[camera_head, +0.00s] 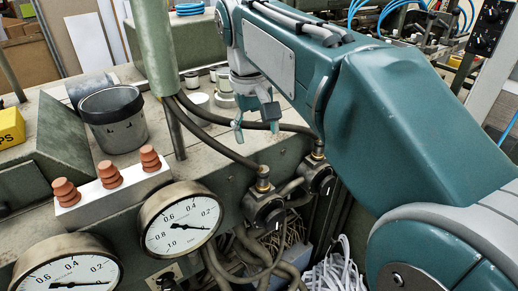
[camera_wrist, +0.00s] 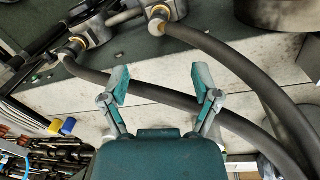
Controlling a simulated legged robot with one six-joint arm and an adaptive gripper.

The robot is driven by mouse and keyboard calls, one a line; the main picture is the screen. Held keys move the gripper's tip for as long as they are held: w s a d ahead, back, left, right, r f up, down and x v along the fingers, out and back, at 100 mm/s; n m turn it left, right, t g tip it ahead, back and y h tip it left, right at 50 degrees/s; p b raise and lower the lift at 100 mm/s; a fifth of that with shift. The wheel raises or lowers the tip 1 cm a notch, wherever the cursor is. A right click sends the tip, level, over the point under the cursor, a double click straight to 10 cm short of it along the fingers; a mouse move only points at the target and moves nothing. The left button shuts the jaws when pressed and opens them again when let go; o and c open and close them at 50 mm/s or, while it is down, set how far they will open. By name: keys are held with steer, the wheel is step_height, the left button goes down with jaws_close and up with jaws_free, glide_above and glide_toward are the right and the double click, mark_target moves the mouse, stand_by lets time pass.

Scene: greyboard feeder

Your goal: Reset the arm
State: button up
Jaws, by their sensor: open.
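My gripper (camera_head: 256,125) hangs from the end of my teal arm at the upper middle of the head view, in front of the machine's worktop and close to dark hoses. A dark hose (camera_wrist: 160,96) runs across behind the fingers in that view. I cannot tell whether the fingers touch it.
A dark bucket (camera_head: 113,118) and a white block (camera_head: 112,188) with orange stacked cones stand on the worktop at left. Two gauges (camera_head: 181,220) face the front. A green post (camera_head: 152,45) rises left of my gripper. Hoses (camera_head: 213,129) loop to brass fittings.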

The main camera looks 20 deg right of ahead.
steer(key=shift+r, duration=0.45)
steer(key=shift+s+f, duration=0.2)
steer(key=shift+s, duration=0.2)
steer(key=s+d+f+t+y, duration=0.1)
steer(key=s+f+t, duration=0.4)
steer(key=s+f, duration=0.8)
steer(key=shift+s+f+m+t, duration=0.2)
steer(key=shift+f+m+t, duration=0.05)
steer(key=shift+m+t, duration=0.05)
steer(key=c, duration=0.3)
